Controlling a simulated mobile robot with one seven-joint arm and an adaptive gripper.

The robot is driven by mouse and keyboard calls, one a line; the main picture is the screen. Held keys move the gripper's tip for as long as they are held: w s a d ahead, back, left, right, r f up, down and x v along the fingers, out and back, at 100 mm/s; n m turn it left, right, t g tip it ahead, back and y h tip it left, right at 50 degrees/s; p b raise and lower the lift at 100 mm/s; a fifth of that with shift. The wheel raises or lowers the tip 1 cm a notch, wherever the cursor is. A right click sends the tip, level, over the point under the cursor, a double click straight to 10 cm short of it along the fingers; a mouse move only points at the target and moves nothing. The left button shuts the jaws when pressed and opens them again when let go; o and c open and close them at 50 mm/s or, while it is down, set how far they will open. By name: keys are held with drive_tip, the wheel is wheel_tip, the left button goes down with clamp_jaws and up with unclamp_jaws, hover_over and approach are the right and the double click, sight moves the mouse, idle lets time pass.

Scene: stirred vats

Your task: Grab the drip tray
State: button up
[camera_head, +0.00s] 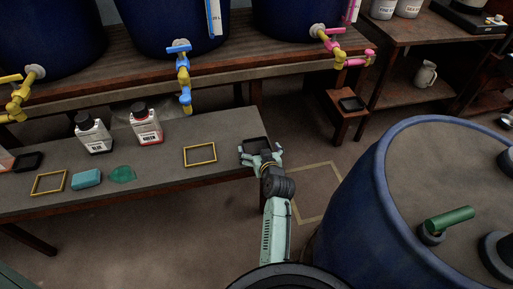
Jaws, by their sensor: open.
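A small black square tray (257,145), which looks like a drip tray, is at the right end of the low bench. My gripper (261,157) is open at this tray, its fingers spread at the near side and overlapping its edge in the picture. I cannot tell whether the fingers touch it. Two similar black trays show: one (27,162) at the left of the bench, and one (352,104) on a small wooden stool under the pink tap.
The low bench (160,178) also holds two yellow frames (200,154) (49,183), two labelled bottles (93,133) (146,124), a blue sponge (87,179) and a green cloth (122,175). Vats with taps stand behind. A large blue drum (365,190) stands close at right.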

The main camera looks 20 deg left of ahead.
sight(254, 139)
drive_tip(key=p+x, duration=0.1)
drive_tip(key=x, duration=0.4)
drive_tip(key=shift+w+a+r, duration=0.1)
drive_tip(key=shift+a+r, duration=0.05)
drive_tip(key=shift+c, duration=0.2)
drive_tip(key=c, duration=1.1)
